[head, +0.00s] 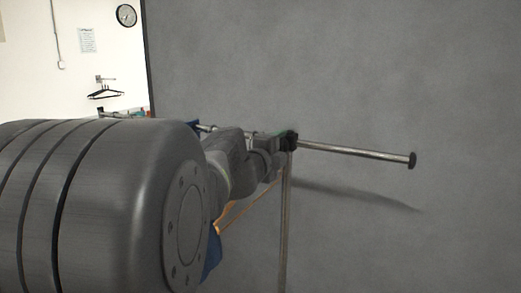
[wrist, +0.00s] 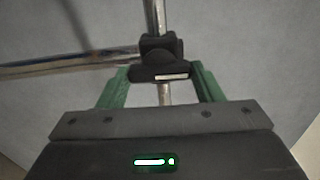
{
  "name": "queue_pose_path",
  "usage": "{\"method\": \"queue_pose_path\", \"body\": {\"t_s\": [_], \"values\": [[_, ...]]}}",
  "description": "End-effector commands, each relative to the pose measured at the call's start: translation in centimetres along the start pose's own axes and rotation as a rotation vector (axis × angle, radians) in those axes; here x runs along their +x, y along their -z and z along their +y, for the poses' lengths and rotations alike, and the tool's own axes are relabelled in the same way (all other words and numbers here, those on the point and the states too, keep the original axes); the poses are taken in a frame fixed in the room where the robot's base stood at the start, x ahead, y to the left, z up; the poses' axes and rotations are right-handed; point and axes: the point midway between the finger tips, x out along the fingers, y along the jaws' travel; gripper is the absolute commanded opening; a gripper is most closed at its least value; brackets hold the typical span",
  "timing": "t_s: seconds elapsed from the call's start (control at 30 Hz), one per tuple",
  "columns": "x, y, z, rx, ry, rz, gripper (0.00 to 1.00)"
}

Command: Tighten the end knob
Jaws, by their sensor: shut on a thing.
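A black knob (wrist: 160,73) with a small white mark sits on a metal tube, below a black collar (wrist: 160,46). My gripper (wrist: 163,84) has green fingers, one on each side of the knob, and is shut on it. In the head view my gripper (head: 288,141) is at the black fitting where the rail (head: 350,151) meets an upright (head: 285,220). My arm partly hides the fitting there. A dark cap (head: 412,160) is on the rail's free right end, apart from my gripper.
A second metal tube (wrist: 60,63) runs left from the fitting in the wrist view. A blue garment (head: 212,252) and a wooden hanger (head: 235,211) show behind my arm. A grey wall (head: 400,70) stands behind the rail. Black hangers (head: 105,94) and a clock (head: 126,15) are far left.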

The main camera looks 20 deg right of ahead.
Motion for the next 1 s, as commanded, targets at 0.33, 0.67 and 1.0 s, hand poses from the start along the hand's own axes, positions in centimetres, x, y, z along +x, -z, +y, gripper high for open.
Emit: {"method": "queue_pose_path", "body": {"t_s": [0.33,0.67,1.0], "values": [[0.0,0.0,0.1,0.004,-0.002,0.000,0.70],[0.0,0.0,0.0,0.002,-0.001,0.000,0.82],[-3.7,-0.1,0.0,0.003,0.001,-0.002,0.82]]}}
